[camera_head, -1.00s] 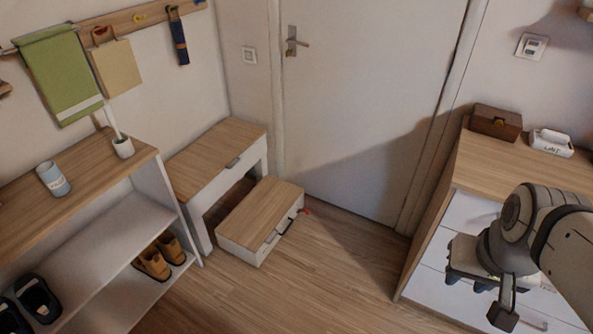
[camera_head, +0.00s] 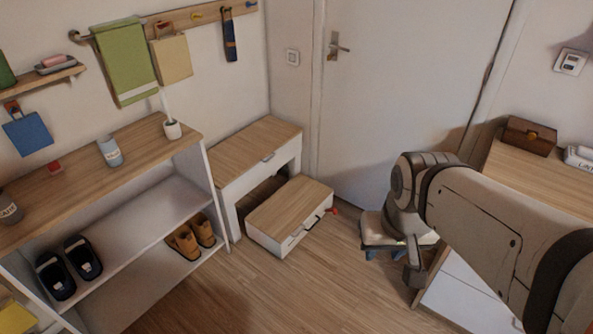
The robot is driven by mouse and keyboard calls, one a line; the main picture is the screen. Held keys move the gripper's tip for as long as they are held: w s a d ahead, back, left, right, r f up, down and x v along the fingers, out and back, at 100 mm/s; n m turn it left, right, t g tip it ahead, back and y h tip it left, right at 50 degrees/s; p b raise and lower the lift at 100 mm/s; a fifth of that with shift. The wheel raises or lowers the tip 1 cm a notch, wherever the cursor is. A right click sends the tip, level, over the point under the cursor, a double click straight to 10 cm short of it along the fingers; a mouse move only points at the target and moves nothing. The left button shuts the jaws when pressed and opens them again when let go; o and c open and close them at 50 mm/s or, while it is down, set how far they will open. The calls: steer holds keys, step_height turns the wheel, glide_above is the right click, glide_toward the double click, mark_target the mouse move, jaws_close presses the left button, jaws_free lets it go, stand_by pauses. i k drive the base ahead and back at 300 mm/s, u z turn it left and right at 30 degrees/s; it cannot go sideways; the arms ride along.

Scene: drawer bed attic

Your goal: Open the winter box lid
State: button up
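No label reading "winter" can be made out, so I cannot tell for sure which box is the winter box. A low white box with a wooden top (camera_head: 290,214) sits on the floor, partly out from under a small bench (camera_head: 255,152). Its top lies flat and shut, and a dark handle is on its front. A brown box (camera_head: 530,136) with a shut lid and an orange clasp stands on the dresser (camera_head: 521,178). My gripper (camera_head: 385,254) hangs over the floor, right of the low box and apart from it. Its fingers are small and partly hidden.
A small red thing (camera_head: 334,211) is at the low box's right end. The door (camera_head: 400,85) is shut. Floor before the low box is clear.

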mark_target(280, 215)
steer(key=z, duration=0.05)
steer(key=i, duration=1.65)
steer(key=u, duration=0.05)
